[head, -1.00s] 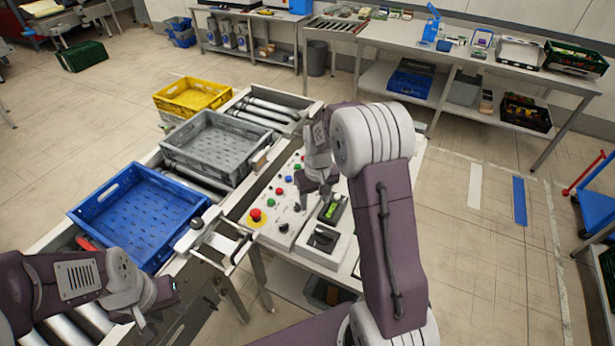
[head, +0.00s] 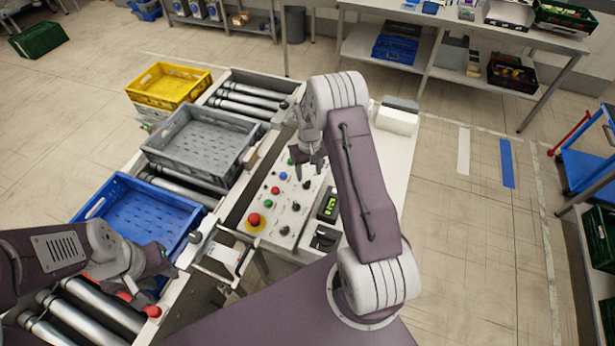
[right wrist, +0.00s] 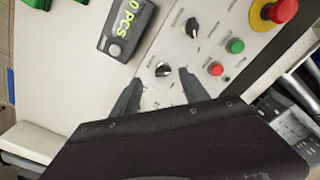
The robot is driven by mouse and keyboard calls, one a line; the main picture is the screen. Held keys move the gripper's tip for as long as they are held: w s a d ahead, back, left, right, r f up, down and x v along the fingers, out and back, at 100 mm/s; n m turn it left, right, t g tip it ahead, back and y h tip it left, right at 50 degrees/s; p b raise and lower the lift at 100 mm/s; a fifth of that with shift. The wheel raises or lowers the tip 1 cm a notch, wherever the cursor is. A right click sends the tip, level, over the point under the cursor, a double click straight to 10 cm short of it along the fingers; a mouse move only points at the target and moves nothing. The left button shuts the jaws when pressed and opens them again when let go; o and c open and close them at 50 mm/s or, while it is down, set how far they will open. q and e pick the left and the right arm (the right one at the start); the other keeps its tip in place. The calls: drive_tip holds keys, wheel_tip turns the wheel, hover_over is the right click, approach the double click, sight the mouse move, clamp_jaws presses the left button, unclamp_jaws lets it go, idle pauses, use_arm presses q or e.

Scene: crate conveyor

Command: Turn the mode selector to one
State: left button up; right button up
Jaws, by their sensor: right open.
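The control panel (head: 270,212) carries black rotary knobs, coloured buttons and a red emergency stop (head: 254,219). One black knob (right wrist: 162,69) lies just beyond and between my right fingertips in the right wrist view. A second black knob (right wrist: 192,28) sits further off, toward the emergency stop. The labels are too small to read, so I cannot tell which knob is the mode selector. My right gripper (head: 309,168) is open over the panel's far end, fingers apart with nothing between them. My left gripper (head: 160,268) is beside the blue crate; its fingers are unclear.
A counter with a green display (head: 328,207) stands right of the knobs. The white tabletop (head: 398,160) beyond my right arm is mostly clear.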

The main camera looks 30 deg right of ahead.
sight(307, 182)
drive_tip(key=shift+s+a+f+p, duration=0.1)
drive_tip(key=shift+f+p, duration=0.2)
drive_tip(key=shift+f, duration=0.6)
drive_tip(key=f, duration=0.1)
drive_tip(key=w+f, duration=0.1)
drive_tip(key=f, duration=0.1)
drive_tip(key=w+f+p, duration=0.1)
drive_tip(key=shift+w+f, duration=0.2)
drive_tip(key=shift+f, duration=0.25)
drive_tip(key=shift+s+r, duration=0.2)
drive_tip(key=shift+s, duration=0.3)
drive_tip(key=shift+s+r, duration=0.1)
drive_tip(key=shift+s, duration=0.05)
drive_tip(key=shift+c, duration=1.2)
drive_tip(key=c, duration=0.5)
use_arm(q)
drive_tip(key=shift+w+a+r, duration=0.15)
drive_tip(key=shift+w+r, duration=0.55)
drive_tip(key=shift+r, duration=0.2)
use_arm(e)
drive_tip(key=shift+w, duration=0.25)
clamp_jaws()
